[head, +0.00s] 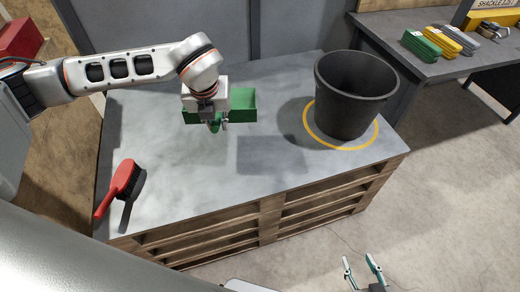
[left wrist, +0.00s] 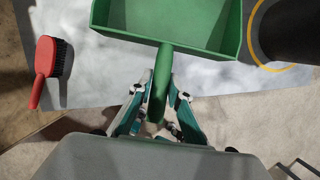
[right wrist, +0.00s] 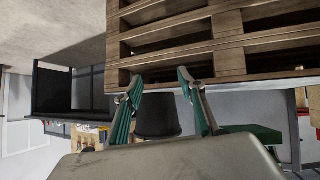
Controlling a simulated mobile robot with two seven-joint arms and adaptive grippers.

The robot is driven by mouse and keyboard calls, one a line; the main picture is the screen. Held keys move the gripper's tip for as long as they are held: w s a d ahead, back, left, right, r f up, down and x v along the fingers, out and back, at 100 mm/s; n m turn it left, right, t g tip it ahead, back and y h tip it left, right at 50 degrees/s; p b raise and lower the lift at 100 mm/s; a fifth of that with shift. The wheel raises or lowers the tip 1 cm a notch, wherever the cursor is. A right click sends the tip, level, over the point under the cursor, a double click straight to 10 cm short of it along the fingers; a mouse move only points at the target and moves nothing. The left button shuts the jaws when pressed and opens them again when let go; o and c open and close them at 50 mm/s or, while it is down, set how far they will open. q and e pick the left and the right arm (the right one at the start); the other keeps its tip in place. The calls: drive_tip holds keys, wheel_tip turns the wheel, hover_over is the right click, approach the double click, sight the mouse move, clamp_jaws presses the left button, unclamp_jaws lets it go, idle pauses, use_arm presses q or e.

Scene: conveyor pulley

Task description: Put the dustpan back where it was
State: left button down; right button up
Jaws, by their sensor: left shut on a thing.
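The green dustpan (head: 242,104) is at my left gripper (head: 213,124), over the grey tabletop. In the left wrist view, my left gripper (left wrist: 157,108) is shut on the handle of the dustpan (left wrist: 180,20), and the open pan points away from it. In the head view, the arm hides part of the dustpan. A dark rectangular patch, which looks like its shadow, lies on the table to the right and nearer. My right gripper (head: 360,268) is open and empty, low in front of the table; its spread fingers show in the right wrist view (right wrist: 158,82).
A black bucket (head: 352,95) stands inside a yellow ring at the table's right. A red brush (head: 122,188) lies near the left front edge. The tabletop (head: 200,185) between them is clear. A side bench (head: 430,70) holds several coloured items. The table stands on wooden pallets (head: 270,225).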

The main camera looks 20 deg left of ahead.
sight(219, 114)
use_arm(q)
drive_tip(key=m, duration=0.2)
drive_tip(key=w+m+h, duration=0.1)
drive_tip(key=m, duration=0.1)
drive_tip(key=w+m+h, duration=0.1)
drive_tip(key=m, duration=0.1)
drive_tip(key=shift+w+a+f, duration=0.15)
drive_tip(key=shift+f, duration=0.25)
drive_tip(key=m, duration=0.2)
drive_tip(key=w+m+h, duration=0.1)
drive_tip(key=m, duration=0.1)
drive_tip(key=shift+w+f+b, duration=0.1)
drive_tip(key=shift+b, duration=0.2)
wheel_tip(219, 114, down, 20)
drive_tip(key=b, duration=0.3)
drive_tip(key=c, duration=1.9)
unclamp_jaws()
